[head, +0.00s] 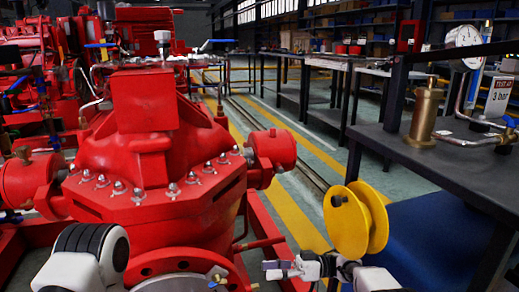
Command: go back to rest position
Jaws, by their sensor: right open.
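My right gripper (272,270) is at the bottom centre of the head view, small and pointing left, with its jaws open and nothing seen between them. It is just right of the lower flange of the red pumpset (160,160); I cannot tell whether it touches. My white and black left arm link shows at the bottom left, in front of the pumpset. My left gripper is not in view.
A yellow reel (372,222) is just above my right arm. A dark workbench (420,160) at the right holds a brass cylinder (425,117) and a pressure gauge (465,40). The floor aisle with yellow lines (305,150) is clear.

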